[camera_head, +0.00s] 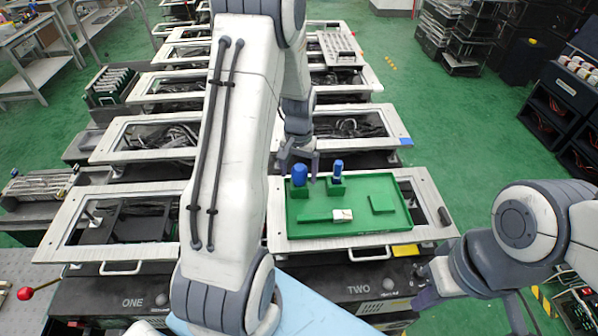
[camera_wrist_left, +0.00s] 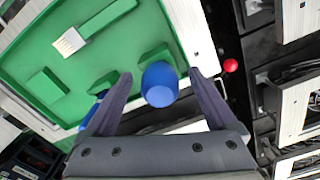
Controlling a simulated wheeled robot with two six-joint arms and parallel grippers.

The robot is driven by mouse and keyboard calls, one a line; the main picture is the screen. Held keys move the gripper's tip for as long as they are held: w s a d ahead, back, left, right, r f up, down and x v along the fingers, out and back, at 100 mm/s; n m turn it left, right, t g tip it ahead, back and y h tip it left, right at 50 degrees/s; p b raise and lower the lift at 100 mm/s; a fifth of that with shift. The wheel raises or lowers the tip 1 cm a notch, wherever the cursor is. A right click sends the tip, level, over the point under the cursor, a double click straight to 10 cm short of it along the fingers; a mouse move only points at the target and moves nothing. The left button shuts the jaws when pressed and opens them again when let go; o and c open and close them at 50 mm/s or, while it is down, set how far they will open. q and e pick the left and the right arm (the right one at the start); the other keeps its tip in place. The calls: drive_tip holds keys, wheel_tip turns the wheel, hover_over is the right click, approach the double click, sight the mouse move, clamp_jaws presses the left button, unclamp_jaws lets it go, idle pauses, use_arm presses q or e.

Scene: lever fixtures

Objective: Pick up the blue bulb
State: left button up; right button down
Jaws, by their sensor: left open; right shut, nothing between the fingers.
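A rounded blue bulb (camera_head: 299,174) stands in a green holder at the back left of a green tray (camera_head: 370,222). A thinner blue piece (camera_head: 338,168) stands in another green holder to its right. My left gripper (camera_head: 300,163) is open over the tray's back left corner, close to the bulb. In the left wrist view the bulb (camera_wrist_left: 160,84) appears between the spread fingers of my left gripper (camera_wrist_left: 160,76); no finger contact is clear. The thinner blue piece is mostly hidden behind one finger there. My right gripper (camera_head: 428,292) is shut and empty at the lower right, outside the tray.
The tray also holds a green bar with a white end (camera_head: 342,215) and a green block (camera_head: 382,203). The tray lies on a white-framed fixture marked TWO. A red knob (camera_wrist_left: 231,65) shows beside it in the wrist view. A yellow tag (camera_head: 405,251) is at the front.

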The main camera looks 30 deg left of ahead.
use_arm(q)
drive_tip(key=shift+f, duration=0.45)
drive_tip(key=c, duration=1.4)
drive_tip(key=shift+r, duration=0.1)
drive_tip(key=shift+r+b, duration=0.3)
drive_tip(key=shift+r, duration=0.15)
drive_tip(key=r, duration=0.1)
drive_tip(key=d+r+b, duration=0.1)
drive_tip(key=r, duration=0.1)
drive_tip(key=shift+r, duration=0.25)
drive_tip(key=shift+s+d+r+b, duration=0.15)
drive_tip(key=shift+d+r+b, duration=0.35)
drive_tip(key=shift+d+r, duration=0.95)
drive_tip(key=shift+s+d+r+b, duration=0.1)
drive_tip(key=shift+d+r+b, duration=0.5)
drive_tip(key=shift+d, duration=1.5)
drive_tip(key=shift+s+d+r+b, duration=0.15)
drive_tip(key=shift+d+r+b, duration=0.25)
drive_tip(key=shift+d+r, duration=1.1)
